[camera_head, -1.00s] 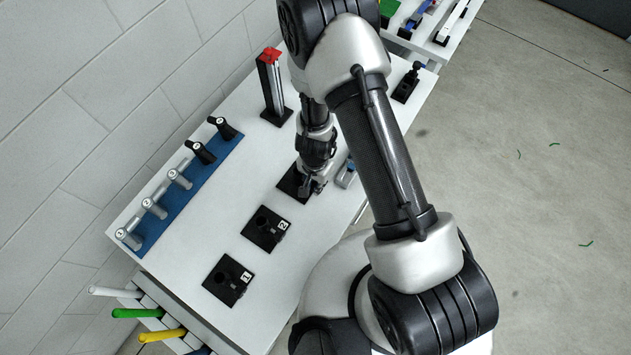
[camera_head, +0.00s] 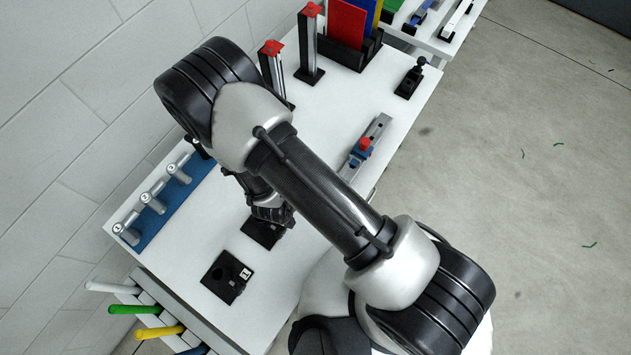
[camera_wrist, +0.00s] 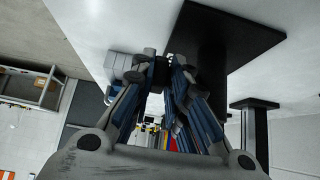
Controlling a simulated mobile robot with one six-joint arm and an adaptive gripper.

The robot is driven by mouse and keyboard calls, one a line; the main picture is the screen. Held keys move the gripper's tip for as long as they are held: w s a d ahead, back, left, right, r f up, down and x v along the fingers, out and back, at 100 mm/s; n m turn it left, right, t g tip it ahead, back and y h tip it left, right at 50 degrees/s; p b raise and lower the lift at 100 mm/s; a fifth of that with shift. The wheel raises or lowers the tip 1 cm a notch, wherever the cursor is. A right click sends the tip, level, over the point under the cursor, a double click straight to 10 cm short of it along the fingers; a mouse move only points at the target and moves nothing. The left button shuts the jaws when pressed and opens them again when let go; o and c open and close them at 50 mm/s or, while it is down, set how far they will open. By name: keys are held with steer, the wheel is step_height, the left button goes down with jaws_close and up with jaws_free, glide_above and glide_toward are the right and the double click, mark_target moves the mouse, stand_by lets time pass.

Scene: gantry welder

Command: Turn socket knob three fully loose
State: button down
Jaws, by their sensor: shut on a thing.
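My gripper (camera_wrist: 165,75) fills the middle of the wrist view, its blue-grey fingers drawn together at a black square plate (camera_wrist: 235,35) on the white table. It is shut on the socket knob there, which is mostly hidden between the fingertips. The plate's number does not show. In the head view my forearm hides the third socket and the fingertips. Socket plate two (camera_head: 262,232) is partly covered by my wrist. Socket plate one (camera_head: 228,277), black with a round hole and a white label, lies clear at the front.
A blue board (camera_head: 160,222) with upright grey handles runs along the wall side. Red-topped posts (camera_head: 309,45) stand at the back. A metal rail with a blue and red clamp (camera_head: 360,150) lies near the right edge. Coloured rods (camera_head: 135,310) stick out at the front left.

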steer(key=shift+s+f+t+h+b, duration=0.1)
steer(key=shift+f+t+h+b, duration=0.05)
steer(key=shift+t+h+b, duration=0.25)
stand_by(0.4)
steer(key=c, duration=1.6)
jaws_free()
steer(key=shift+o, duration=0.2)
steer(key=v, duration=1.2)
steer(key=shift+o, duration=0.4)
steer(key=shift+s+a+f, duration=0.1)
steer(key=shift+f, duration=0.05)
